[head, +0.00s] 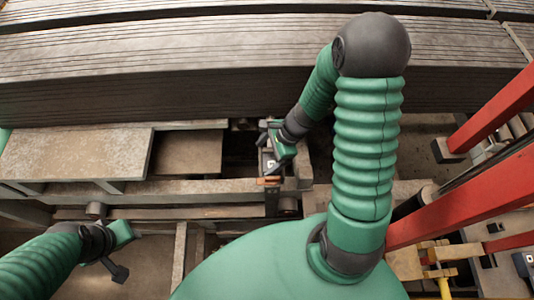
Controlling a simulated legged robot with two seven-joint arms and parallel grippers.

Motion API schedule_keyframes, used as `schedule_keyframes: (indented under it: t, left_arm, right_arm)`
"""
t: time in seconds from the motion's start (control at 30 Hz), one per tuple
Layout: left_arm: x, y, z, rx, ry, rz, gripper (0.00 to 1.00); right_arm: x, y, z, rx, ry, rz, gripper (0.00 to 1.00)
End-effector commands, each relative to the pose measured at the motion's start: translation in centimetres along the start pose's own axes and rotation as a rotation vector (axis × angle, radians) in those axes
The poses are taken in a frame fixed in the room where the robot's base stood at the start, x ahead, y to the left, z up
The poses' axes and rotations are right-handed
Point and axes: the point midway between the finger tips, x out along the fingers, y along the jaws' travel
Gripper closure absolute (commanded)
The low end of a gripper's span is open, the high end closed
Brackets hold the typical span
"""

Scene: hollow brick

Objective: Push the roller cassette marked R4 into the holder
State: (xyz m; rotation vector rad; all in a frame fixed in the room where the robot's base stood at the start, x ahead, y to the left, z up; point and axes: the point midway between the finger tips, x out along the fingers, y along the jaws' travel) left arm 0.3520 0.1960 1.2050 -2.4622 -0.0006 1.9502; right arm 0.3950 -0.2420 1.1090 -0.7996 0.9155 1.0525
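My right gripper (270,152) points down-left at a narrow dark fixture near the picture's middle. A small orange label (268,181) shows on this fixture, just below the gripper. It may belong to the roller cassette, but I cannot read R4 on it. The cassette and its holder cannot be told apart here, and the gripper hides part of the spot. I cannot tell whether the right fingers are open or shut, or touch anything. My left gripper (120,254) is at the lower left, far from the label, its two fingers spread apart with nothing between them.
A wide stack of dark ridged boards (150,75) spans the back. Flat grey-brown plates (75,155) lie at the left on metal rails (180,188). Red beams (470,200) slant along the right side. A yellow-handled tool (440,255) lies at the lower right.

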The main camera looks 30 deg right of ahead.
Motion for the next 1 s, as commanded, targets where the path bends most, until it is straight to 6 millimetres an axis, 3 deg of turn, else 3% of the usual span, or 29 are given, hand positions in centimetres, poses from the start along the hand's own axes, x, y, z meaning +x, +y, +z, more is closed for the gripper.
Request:
schedule_keyframes:
  t: [0.17,0.5,0.7,0.83,1.0]
  left_arm:
    - [-0.1,0.0,0.0,0.0,0.0,0.0,0.64]
    - [-0.8,0.0,-0.2,0.0,0.0,0.0,0.64]
    - [-0.6,0.0,-0.1,0.0,0.0,0.0,0.64]
    - [-0.5,0.0,-0.1,0.0,0.0,0.0,0.64]
    - [-0.5,0.0,-0.1,0.0,0.0,0.0,0.64]
  right_arm:
    - [-1.1,0.4,-0.1,-0.003,0.003,0.007,0.0]
    - [-10.6,0.1,-0.1,-0.004,0.001,-0.005,0.0]
    - [-15.1,-0.1,-0.1,-0.002,0.001,-0.002,0.0]
    - [-16.5,-0.1,-0.2,0.0,0.001,0.0,0.0]
    - [-16.8,0.0,-0.1,0.001,-0.001,0.002,0.0]
